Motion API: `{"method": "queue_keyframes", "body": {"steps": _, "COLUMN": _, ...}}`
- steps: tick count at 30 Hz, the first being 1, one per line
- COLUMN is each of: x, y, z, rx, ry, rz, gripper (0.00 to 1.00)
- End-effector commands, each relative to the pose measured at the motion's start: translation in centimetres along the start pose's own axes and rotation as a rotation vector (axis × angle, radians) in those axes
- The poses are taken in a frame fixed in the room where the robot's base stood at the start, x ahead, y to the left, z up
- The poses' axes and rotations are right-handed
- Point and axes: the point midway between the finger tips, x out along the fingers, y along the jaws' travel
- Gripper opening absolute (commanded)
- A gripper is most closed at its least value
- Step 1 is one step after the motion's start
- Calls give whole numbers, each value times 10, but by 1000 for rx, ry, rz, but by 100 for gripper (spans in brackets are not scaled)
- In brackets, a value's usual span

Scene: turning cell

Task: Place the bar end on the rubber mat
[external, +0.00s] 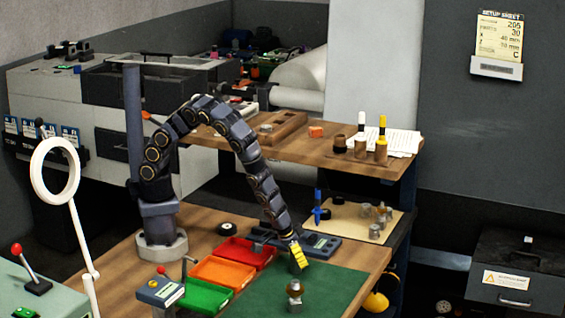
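A green mat (258,300) lies at the front right of the wooden bench; I take it for the rubber mat. A small brown-and-silver metal piece (294,296) stands upright on it, but I cannot tell whether this is the bar end. My gripper (301,268), with yellow on it, points down above the mat, just above and behind this piece in the picture. A small gap shows between them. The fingers are too small to tell open from shut, and nothing clearly shows between them.
Red (247,252), orange (222,271) and green (205,296) bins stand left of the mat. A dark grey device (318,244) lies behind it. Several metal pieces stand on a tan board (348,226) at right. A raised wooden shelf (330,155) stands behind.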

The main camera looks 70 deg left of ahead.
Motion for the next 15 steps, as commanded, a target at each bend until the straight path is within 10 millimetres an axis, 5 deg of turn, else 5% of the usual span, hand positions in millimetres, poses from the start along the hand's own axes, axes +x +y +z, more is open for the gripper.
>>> {"method": "queue_keyframes", "body": {"steps": 8, "x": -12, "y": 0, "z": -2, "rx": -1, "ry": 2, "rz": 0, "gripper": 55}}
{"method": "queue_keyframes", "body": {"steps": 15, "x": -56, "y": 1, "z": -2, "rx": 0, "ry": 2, "rz": 2, "gripper": 55}}
